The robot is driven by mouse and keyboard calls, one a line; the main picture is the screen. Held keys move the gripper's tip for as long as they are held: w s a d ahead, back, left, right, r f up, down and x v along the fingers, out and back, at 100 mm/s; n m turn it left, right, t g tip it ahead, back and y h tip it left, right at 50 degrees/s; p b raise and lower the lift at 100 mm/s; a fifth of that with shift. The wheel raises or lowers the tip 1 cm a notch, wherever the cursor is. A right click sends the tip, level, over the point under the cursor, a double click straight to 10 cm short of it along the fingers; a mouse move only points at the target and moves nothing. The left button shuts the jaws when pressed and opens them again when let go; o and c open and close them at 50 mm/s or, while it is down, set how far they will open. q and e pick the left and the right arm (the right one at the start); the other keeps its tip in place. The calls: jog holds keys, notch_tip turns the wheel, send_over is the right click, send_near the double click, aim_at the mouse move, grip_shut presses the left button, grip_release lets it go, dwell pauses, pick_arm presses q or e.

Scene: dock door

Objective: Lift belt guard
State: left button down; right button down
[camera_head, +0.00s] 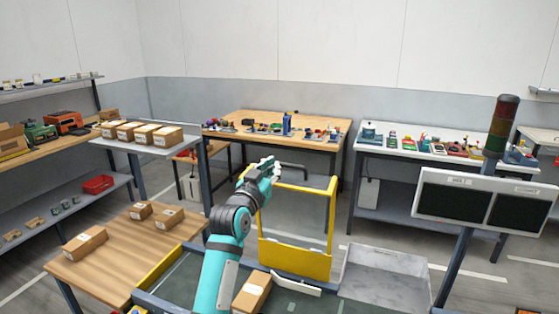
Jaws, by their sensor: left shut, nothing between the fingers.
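The belt guard (296,259) is a yellow frame with a see-through panel. It stands upright across the conveyor in the middle of the view. A dark bar handle (294,167) shows at its top. My left gripper (268,165) is shut and empty, at the upper left corner of the guard near the handle. Whether it touches the frame I cannot tell. My teal left arm hides part of the guard's left side. My right gripper is not in view.
A cardboard box (252,292) lies on the conveyor beside my arm. A grey tray (384,274) is right of the guard. A wooden table (122,257) with boxes stands left. A dark two-panel display (484,203) with a signal tower stands right. Workbenches line the back.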

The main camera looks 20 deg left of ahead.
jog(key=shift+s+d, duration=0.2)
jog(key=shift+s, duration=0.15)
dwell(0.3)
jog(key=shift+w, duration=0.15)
